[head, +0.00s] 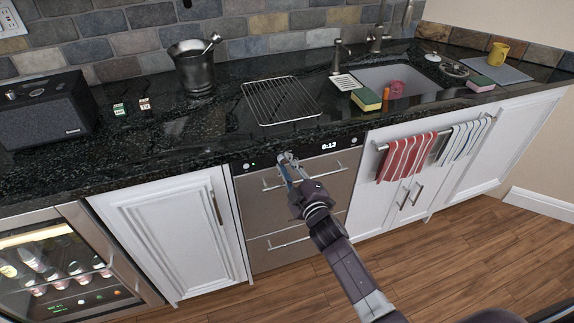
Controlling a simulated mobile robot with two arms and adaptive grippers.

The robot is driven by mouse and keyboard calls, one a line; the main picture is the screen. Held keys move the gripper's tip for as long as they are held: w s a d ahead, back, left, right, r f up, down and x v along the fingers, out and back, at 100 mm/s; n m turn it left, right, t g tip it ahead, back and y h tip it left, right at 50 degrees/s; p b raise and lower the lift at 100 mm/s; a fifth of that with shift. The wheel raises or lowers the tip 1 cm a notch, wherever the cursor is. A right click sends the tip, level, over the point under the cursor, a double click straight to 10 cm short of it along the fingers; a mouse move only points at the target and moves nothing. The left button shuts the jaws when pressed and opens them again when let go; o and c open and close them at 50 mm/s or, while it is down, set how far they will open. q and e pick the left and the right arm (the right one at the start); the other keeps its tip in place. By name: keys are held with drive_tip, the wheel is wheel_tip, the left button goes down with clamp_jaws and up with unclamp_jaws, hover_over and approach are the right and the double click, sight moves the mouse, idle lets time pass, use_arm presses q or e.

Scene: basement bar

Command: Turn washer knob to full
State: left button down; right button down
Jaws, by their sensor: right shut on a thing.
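The washer (262,207) is a grey two-drawer unit under the dark counter. Its dark control strip carries a clock display (328,146) and small buttons at both ends. My right gripper (286,162) reaches up to this strip, left of the display, and is shut on the washer knob there. The fingers hide most of the knob, so its turned position cannot be read. My left gripper is out of view.
A wire rack (281,101) lies on the counter above the washer. A metal bucket (194,68) and a black speaker (46,111) stand further left. To the right are the sink (400,77) and red-striped towels (404,157) on a rail. The wooden floor (450,255) in front is clear.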

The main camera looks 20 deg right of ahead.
idle(0.3)
drive_tip(key=c, duration=1.7)
unclamp_jaws()
drive_tip(key=s, duration=0.8)
drive_tip(key=s+d, duration=0.1)
drive_tip(key=s, duration=0.3)
drive_tip(key=shift+r, duration=0.2)
